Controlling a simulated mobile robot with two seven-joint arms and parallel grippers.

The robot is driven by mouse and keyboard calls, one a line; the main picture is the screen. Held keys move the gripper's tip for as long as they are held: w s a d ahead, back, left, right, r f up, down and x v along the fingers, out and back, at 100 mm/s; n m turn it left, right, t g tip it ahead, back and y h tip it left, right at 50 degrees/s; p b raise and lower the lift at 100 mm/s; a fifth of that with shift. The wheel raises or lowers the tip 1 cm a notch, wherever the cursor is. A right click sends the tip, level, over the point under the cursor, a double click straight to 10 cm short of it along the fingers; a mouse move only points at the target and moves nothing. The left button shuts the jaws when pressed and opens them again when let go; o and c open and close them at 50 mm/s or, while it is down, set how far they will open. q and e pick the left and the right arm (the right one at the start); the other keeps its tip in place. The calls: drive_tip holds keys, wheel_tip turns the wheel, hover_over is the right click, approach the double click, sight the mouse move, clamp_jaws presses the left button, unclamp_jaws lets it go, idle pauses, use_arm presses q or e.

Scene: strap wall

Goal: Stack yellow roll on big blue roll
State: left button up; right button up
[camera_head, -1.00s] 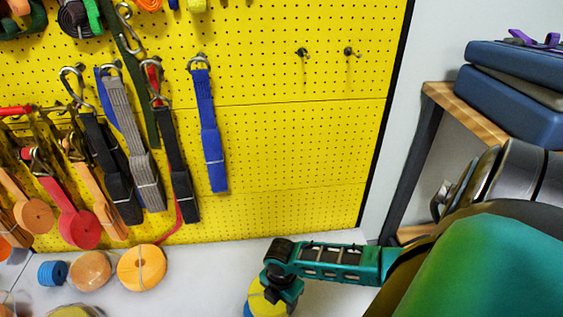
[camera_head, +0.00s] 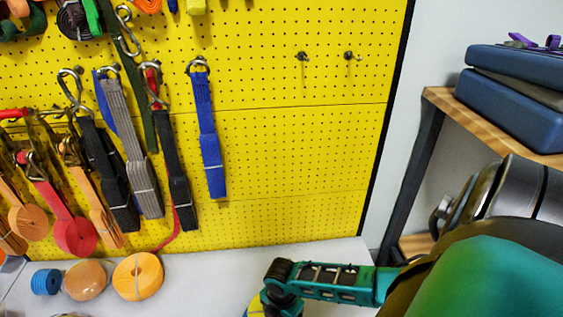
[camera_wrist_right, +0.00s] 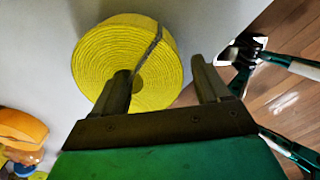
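My right gripper (camera_head: 280,293) reaches down at the bottom edge of the head view. No big blue roll shows clearly; the area below the yellow roll is mostly out of frame. My left gripper is not in view.
On the pale table at the left stand a small blue roll (camera_head: 46,282), a tan-orange roll (camera_head: 85,280) and an orange roll (camera_head: 138,277). Straps hang on the yellow pegboard (camera_head: 290,150) behind. A wooden shelf (camera_head: 480,120) with blue cases stands at the right.

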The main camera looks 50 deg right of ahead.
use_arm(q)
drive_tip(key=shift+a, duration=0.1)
use_arm(e)
wheel_tip(320, 180, up, 11)
drive_tip(key=p, duration=0.5)
drive_tip(key=a+r+m+t+y, duration=0.3)
drive_tip(key=a+m+t, duration=0.3)
drive_tip(key=a, duration=0.6)
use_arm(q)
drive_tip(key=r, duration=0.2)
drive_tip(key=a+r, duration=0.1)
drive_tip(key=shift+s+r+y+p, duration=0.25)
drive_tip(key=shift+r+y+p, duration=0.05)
use_arm(e)
drive_tip(key=w+a+r+m+t, duration=0.1)
drive_tip(key=a+r+m+t, duration=0.2)
drive_tip(key=r+m, duration=0.5)
drive_tip(key=shift+w+r+m+t, duration=0.15)
drive_tip(key=shift+r+m+t, duration=0.2)
drive_tip(key=shift+m+t, duration=0.65)
